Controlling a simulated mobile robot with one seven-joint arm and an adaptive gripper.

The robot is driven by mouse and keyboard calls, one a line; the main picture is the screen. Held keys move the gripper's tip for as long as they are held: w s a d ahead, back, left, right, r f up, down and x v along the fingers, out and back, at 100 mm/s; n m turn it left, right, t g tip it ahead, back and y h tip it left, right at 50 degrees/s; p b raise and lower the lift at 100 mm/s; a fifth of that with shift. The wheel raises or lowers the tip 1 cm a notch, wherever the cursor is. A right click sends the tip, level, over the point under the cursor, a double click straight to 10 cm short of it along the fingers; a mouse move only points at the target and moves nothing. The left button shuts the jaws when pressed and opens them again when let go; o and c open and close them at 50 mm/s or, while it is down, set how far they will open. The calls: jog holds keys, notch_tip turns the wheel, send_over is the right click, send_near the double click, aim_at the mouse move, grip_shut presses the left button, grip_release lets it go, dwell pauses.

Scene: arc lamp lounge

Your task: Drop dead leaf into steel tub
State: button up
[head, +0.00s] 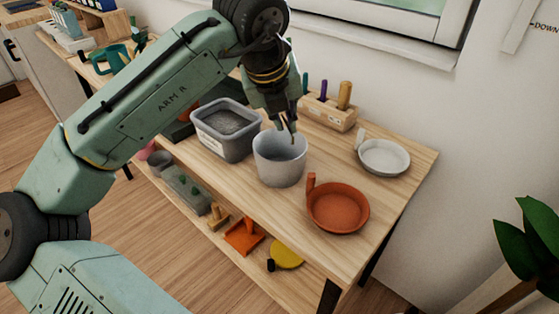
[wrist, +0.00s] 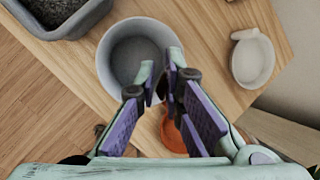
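A round grey tub (head: 280,168) stands on the wooden table, and its open mouth shows in the wrist view (wrist: 112,72). It is plain inside, with no leaf that I can make out. My gripper (head: 289,134) points down over this tub, with its fingertips at the mouth. In the wrist view, the two fingertips (wrist: 161,82) are a little apart with a narrow gap.
A rectangular grey bin (head: 225,144) of dark grainy material stands left of the tub. A terracotta dish (head: 338,210) lies in front right, a white dish (head: 385,159) behind right. A wooden tool block (head: 327,112) stands at the back. A lower shelf holds several items.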

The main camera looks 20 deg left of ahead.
jog(key=o, duration=0.5)
jog(key=v, duration=1.2)
